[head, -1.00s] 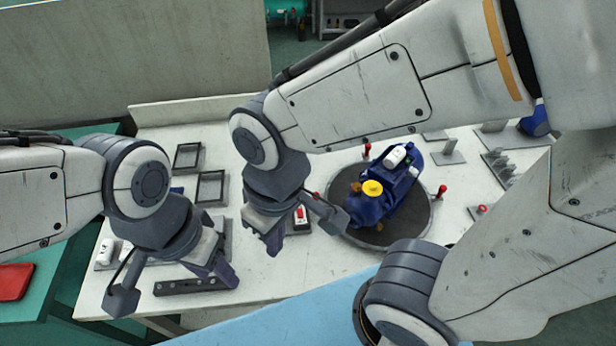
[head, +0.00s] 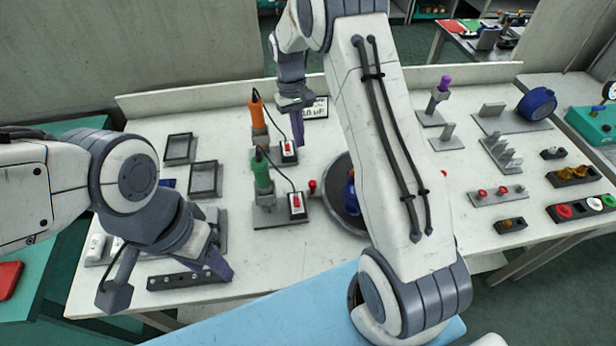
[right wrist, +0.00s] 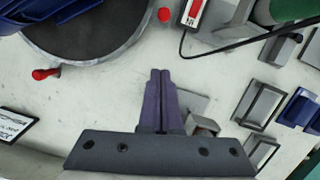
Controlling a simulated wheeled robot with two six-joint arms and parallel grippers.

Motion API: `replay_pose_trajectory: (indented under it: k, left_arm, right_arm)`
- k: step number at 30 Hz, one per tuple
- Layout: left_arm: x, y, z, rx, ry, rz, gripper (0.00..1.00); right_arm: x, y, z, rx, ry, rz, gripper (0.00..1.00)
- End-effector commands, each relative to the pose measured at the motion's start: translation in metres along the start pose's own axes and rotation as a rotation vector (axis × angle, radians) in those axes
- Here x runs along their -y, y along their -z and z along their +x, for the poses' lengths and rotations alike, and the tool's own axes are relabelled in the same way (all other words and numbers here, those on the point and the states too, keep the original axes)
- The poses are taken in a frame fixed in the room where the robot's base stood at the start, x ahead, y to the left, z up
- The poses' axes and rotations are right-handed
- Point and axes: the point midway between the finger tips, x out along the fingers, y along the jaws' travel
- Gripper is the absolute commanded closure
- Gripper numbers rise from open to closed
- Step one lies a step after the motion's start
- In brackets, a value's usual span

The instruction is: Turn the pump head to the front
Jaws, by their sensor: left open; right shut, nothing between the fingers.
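The blue pump (head: 350,194) sits on the round dark turntable (head: 337,203), mostly hidden behind my right arm in the head view. In the right wrist view, a blue part of the pump (right wrist: 60,8) and the turntable's dark top (right wrist: 110,32) are at the upper left. Red-topped pegs (right wrist: 45,74) stand around the turntable. I cannot tell which way the pump head faces. My right gripper (head: 297,114) is shut and empty, behind the turntable and apart from it; its fingers also show in the right wrist view (right wrist: 159,75). My left gripper (head: 222,270) is open near the table's front left.
An orange-handled tool (head: 258,112) and a green-handled tool (head: 262,172) stand left of the turntable, with cords to red-switch boxes. Empty frames (head: 205,179) lie at left. A dark bar with holes (head: 185,280) lies near my left gripper. Several fixtures (head: 497,195) occupy the right.

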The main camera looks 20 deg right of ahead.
Motion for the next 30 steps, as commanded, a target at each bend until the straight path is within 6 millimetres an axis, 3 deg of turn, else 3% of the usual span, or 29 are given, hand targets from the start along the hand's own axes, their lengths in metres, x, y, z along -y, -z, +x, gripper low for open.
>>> replay_pose_trajectory:
  k: [5, 17, 22, 30]
  left_arm:
    - [0.000, 0.000, -0.004, 0.000, 0.000, 0.000, 0.50]
    - [-0.002, 0.001, -0.020, 0.000, 0.000, 0.000, 0.50]
    - [-0.002, 0.002, -0.031, 0.000, 0.000, 0.000, 0.50]
    - [-0.003, 0.002, -0.034, 0.000, 0.000, 0.000, 0.50]
  right_arm:
    - [0.000, 0.000, 0.019, 0.006, 0.000, 0.000, 1.00]
    - [0.000, -0.002, 0.102, 0.007, 0.000, -0.001, 1.00]
    - [0.000, -0.026, 0.102, 0.003, 0.000, 0.000, 1.00]
    - [0.000, -0.038, 0.108, 0.001, -0.001, 0.000, 1.00]
